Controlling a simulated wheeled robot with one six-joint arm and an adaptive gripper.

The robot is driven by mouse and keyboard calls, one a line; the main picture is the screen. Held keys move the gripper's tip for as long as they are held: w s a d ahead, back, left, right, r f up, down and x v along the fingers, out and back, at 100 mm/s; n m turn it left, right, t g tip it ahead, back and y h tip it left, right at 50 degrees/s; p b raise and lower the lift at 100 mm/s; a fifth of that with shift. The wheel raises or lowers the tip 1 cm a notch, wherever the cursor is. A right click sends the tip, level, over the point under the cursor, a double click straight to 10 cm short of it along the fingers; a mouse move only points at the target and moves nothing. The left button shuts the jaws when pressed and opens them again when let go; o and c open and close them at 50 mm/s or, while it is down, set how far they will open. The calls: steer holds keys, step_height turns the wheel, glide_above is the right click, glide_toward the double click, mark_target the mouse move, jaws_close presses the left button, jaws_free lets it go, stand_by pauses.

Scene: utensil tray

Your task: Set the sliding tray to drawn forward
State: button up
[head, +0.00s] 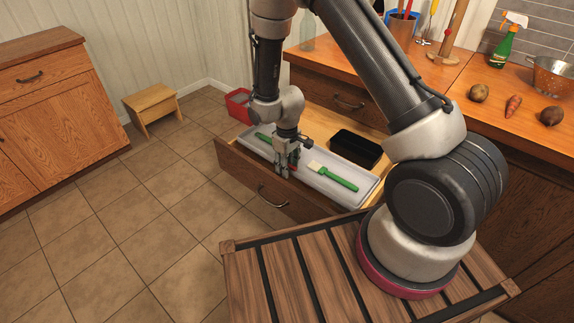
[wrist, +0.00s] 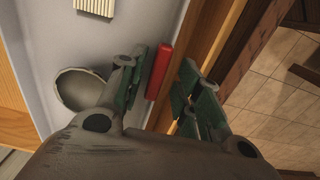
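The sliding tray is a long pale grey tray (head: 368,190) inside the pulled-out drawer. It lies along the drawer's front panel, with wooden drawer floor and a black box behind it. In the wrist view the grey tray (wrist: 45,30) has a red grip (wrist: 160,68) on its edge beside the drawer front. My gripper (head: 287,172) reaches down at the tray's front edge. In the wrist view its fingers (wrist: 160,90) are apart, one on each side of the red grip, with a gap visible on the right side. The fingertips' exact contact is unclear.
In the tray lie a green-handled brush (head: 334,177) and another green-handled utensil (head: 263,137); a round bowl-like end (wrist: 80,88) is close to my left finger. The black box (head: 372,153) stands behind the tray. The drawer front (head: 250,182) borders open floor.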

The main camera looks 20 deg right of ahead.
step_height(320, 180, up, 12)
stand_by(0.4)
stand_by(0.3)
steer(key=s+d+r+m+t, duration=0.1)
steer(key=s+d+r+m, duration=0.1)
steer(key=s+d+r, duration=0.3)
steer(key=s+d+r+m+t, duration=0.2)
steer(key=s+d+r, duration=0.4)
steer(key=s+r, duration=0.5)
steer(key=s+d+r+m+t, duration=0.1)
steer(key=s+d+r, duration=0.5)
steer(key=r, duration=0.8)
steer(key=shift+s+m, duration=0.9)
steer(key=shift+s, duration=0.2)
